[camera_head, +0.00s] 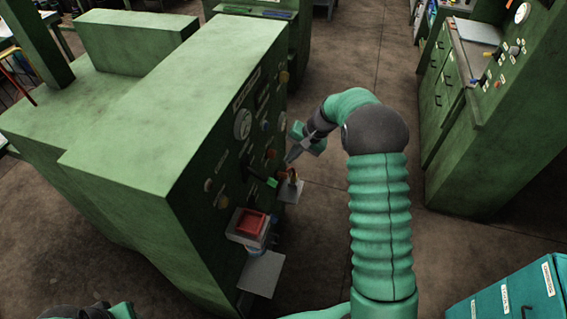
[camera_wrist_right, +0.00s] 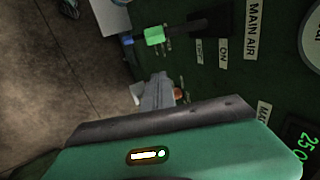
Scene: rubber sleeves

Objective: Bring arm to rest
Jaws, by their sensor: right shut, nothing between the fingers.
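My right arm (camera_head: 381,215), in a ribbed green sleeve, comes up from the bottom of the head view and bends left at a dark joint. My right gripper (camera_head: 290,159) is shut and empty, close to the control face of a large green machine (camera_head: 130,100). In the right wrist view the grey fingers (camera_wrist_right: 158,92) show beyond the green gripper body. A lever with a bright green grip (camera_wrist_right: 155,36) is on the panel beside "MAIN AIR" and "ON" labels; it also shows in the head view (camera_head: 272,182). At the bottom left, only a bit of my left arm shows; its gripper is out of view.
A red square tray (camera_head: 251,223) and a small metal shelf (camera_head: 262,273) stick out from the machine face. Another green cabinet (camera_head: 470,110) stands at the right, and a teal box (camera_head: 510,295) is at the bottom right. Bare floor lies between.

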